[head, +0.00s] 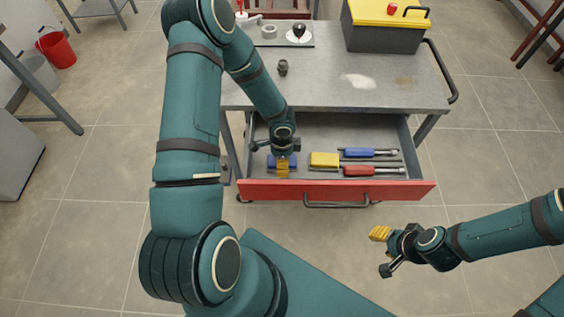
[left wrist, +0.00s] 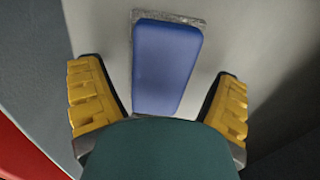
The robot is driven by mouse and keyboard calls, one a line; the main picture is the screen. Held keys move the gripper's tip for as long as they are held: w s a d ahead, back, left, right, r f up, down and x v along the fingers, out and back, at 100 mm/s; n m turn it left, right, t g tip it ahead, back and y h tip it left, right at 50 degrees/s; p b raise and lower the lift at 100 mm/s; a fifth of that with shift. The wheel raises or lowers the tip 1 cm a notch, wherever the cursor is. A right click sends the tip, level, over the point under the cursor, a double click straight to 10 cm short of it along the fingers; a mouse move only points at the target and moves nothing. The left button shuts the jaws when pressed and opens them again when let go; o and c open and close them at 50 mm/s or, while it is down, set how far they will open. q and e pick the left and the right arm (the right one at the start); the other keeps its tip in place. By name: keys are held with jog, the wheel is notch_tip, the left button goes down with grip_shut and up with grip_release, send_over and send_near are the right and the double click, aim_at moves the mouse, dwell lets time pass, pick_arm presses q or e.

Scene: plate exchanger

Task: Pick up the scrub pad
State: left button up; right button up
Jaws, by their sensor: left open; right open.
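The scrub pad, a blue block with a grey layer beneath it (left wrist: 168,65), lies in the open red drawer. In the head view the pad (head: 272,162) is at the drawer's left end, partly covered by my left gripper (head: 283,165). In the left wrist view the open yellow fingers stand on either side of the pad, with gaps between them and it. My wrist hides the pad's near end. My right gripper (head: 383,252) is open and empty, over the floor in front of the drawer to the right.
In the drawer (head: 385,188), a yellow block (head: 324,160) lies right of the pad, then a blue-handled tool (head: 368,152) and a red-handled tool (head: 370,170). The grey worktop (head: 330,90) overhangs the drawer's back. A yellow-lidded toolbox (head: 385,38) stands on it.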

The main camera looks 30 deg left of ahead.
pick_arm(q)
jog(key=c, duration=1.3)
notch_tip(320, 180, up, 10)
jog(key=shift+r+p, duration=0.1)
jog(key=shift+p, duration=1.15)
